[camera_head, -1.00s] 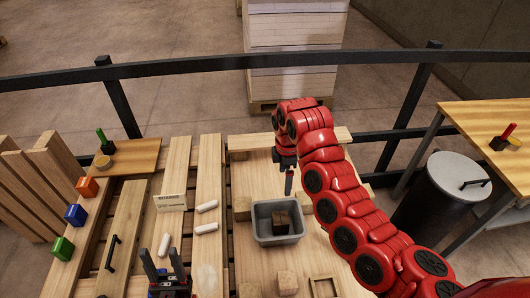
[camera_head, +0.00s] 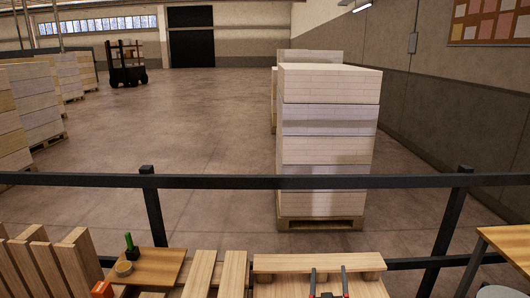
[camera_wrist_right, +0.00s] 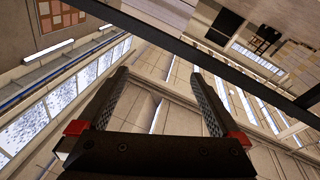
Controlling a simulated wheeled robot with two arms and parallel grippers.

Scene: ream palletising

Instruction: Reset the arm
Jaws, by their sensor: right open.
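My right gripper (camera_head: 328,272) shows at the bottom edge of the head view, its two dark fingers pointing up and apart. In the right wrist view the same gripper (camera_wrist_right: 159,75) is open, with nothing between its fingers. Behind the fingers that view shows walls, windows and a dark rail at a tilt. The rest of my right arm is out of the head view. My left gripper is in neither view.
A black rail (camera_head: 230,182) crosses in front of me. Beyond it stands a tall stack of reams (camera_head: 325,130) on a pallet (camera_head: 320,224). Wooden slats (camera_head: 200,275) lie at the bottom. A wooden table (camera_head: 510,245) stands at the right. A forklift (camera_head: 126,65) is far off.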

